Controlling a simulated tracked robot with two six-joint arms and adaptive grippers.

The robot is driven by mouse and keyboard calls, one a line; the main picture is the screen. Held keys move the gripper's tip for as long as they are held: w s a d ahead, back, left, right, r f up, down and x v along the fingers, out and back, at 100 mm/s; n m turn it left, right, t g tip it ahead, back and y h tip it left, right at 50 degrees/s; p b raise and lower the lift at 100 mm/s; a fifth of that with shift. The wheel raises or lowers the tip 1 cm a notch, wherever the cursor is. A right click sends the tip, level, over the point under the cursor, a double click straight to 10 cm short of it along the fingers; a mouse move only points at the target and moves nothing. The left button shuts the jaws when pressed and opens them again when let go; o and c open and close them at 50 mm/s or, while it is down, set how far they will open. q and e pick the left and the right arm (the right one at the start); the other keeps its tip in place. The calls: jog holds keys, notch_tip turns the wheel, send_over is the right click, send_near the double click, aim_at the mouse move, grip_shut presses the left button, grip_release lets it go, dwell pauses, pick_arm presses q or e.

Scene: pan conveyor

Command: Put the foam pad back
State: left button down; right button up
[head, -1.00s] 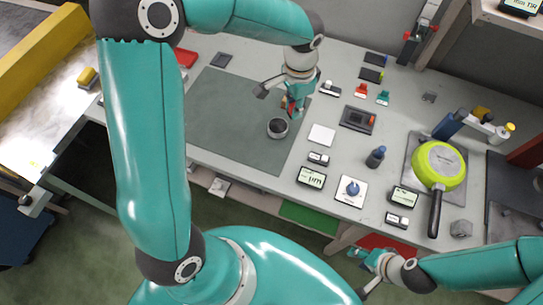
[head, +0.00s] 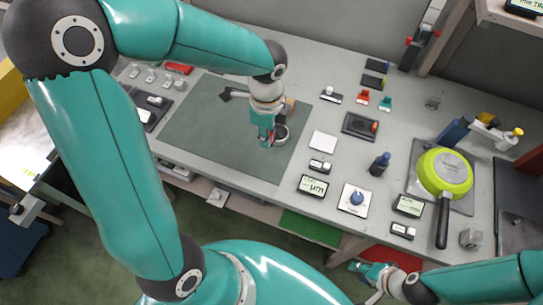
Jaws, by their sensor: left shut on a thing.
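My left gripper (head: 267,141) points down over the green-grey mat (head: 205,130). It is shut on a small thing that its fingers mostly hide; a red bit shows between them. Its fingertips are at the left side of a round metal cup (head: 281,135) with a dark inside, partly covering it; I cannot tell whether they touch it. A tan block (head: 290,105) stands just behind the gripper. I cannot tell which thing is the foam pad. My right gripper (head: 366,279) is low in front of the bench, with its fingers apart and empty.
A white square plate (head: 323,141), a dark device (head: 361,126), small displays (head: 313,186) and a blue knob on a white base (head: 356,200) lie right of the mat. A green pan (head: 445,173) lies further right. The left part of the mat is clear.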

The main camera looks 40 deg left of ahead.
aim_at(269, 162)
pick_arm(q)
notch_tip(269, 162, down, 10)
jog(key=shift+b, duration=0.3)
jog(key=shift+f, duration=0.15)
jog(key=c, duration=1.1)
grip_release()
jog(key=shift+o, duration=0.2)
notch_tip(269, 162, up, 12)
jog(key=shift+r+p, duration=0.15)
jog(key=shift+p, duration=0.25)
